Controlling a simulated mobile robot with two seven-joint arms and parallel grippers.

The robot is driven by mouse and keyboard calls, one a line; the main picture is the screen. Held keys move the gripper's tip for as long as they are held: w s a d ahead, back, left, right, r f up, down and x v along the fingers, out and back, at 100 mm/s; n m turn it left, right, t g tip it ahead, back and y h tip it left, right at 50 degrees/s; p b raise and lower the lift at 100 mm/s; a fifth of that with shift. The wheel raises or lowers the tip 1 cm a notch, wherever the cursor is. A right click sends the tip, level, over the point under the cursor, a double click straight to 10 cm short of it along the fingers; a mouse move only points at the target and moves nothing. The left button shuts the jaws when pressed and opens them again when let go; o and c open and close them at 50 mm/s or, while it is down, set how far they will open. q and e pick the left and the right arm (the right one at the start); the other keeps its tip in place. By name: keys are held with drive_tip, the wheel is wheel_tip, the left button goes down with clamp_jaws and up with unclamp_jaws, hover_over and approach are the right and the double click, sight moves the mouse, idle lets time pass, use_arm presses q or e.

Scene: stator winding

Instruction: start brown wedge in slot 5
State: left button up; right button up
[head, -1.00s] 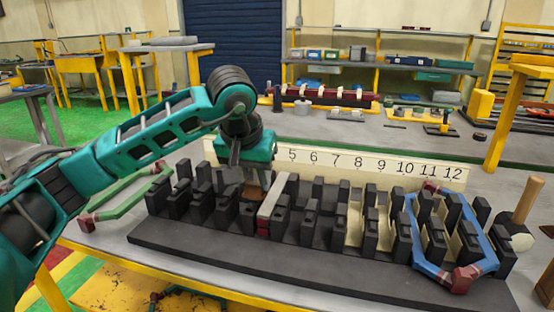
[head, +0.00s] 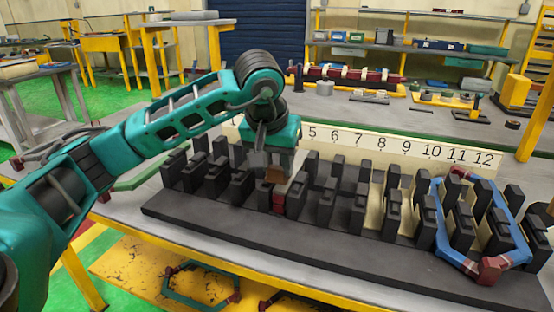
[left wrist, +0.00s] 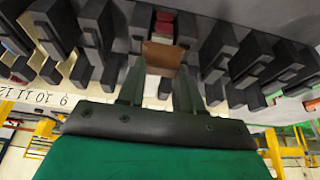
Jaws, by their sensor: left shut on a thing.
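My left gripper (head: 268,168) is shut on the brown wedge (head: 275,174) and holds it over the row of black stator teeth (head: 328,200). In the left wrist view, the wedge (left wrist: 163,56) sits across the tips of the left gripper (left wrist: 160,82). Just in front of the wedge, a slot shows a red piece (head: 279,203) at its near end. A pale strip (head: 298,164) shows partly behind the gripper, close to number 5 on the white label board (head: 400,147). Whether the wedge touches the slot cannot be told. My right gripper is not in view.
A blue coil with red ends (head: 448,240) sits around teeth at the right. Pale liners (head: 376,210) line slots nearby. A green coil (head: 140,178) lies at the left. The black base's front strip (head: 260,240) is bare. A wooden handle stands at the right edge.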

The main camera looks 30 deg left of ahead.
sight(277, 166)
use_arm(q)
drive_tip(key=shift+f+b, duration=0.9)
drive_tip(key=shift+f, duration=0.75)
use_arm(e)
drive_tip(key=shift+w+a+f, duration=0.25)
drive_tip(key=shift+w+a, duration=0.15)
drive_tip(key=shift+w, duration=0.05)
use_arm(q)
drive_tip(key=shift+f, duration=0.1)
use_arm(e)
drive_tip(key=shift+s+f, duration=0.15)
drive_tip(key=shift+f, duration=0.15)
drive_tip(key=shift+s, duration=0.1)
use_arm(q)
drive_tip(key=shift+w+a, duration=0.1)
drive_tip(key=shift+w, duration=0.4)
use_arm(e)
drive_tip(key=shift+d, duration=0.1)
use_arm(q)
drive_tip(key=shift+w+a, duration=0.1)
drive_tip(key=shift+w, duration=0.15)
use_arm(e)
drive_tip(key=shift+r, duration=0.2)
use_arm(q)
drive_tip(key=o, duration=1.1)
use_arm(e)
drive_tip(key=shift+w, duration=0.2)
